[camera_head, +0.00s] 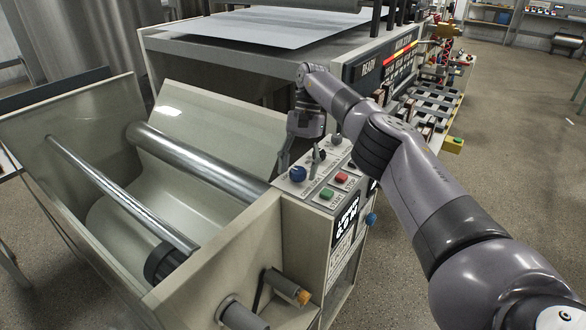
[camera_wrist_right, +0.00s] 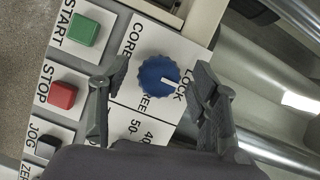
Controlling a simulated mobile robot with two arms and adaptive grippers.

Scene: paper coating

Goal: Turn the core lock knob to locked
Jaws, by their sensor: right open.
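The core lock knob (camera_head: 298,174) is a round blue knob with a ridged edge on the machine's control panel (camera_head: 314,190). My right gripper (camera_head: 300,155) hangs over the knob, fingers down. In the wrist view its two fingers (camera_wrist_right: 160,76) are open, one on each side of the knob, with visible gaps. I cannot tell how far the tips are above the panel. My left gripper is not in view.
A green START button (camera_wrist_right: 83,30), a red STOP button (camera_wrist_right: 62,95) and a black JOG button (camera_wrist_right: 47,146) sit beside the knob. A metal roller (camera_head: 195,155) and an open trough lie left of the panel. A raised table with a sheet (camera_head: 270,27) stands behind.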

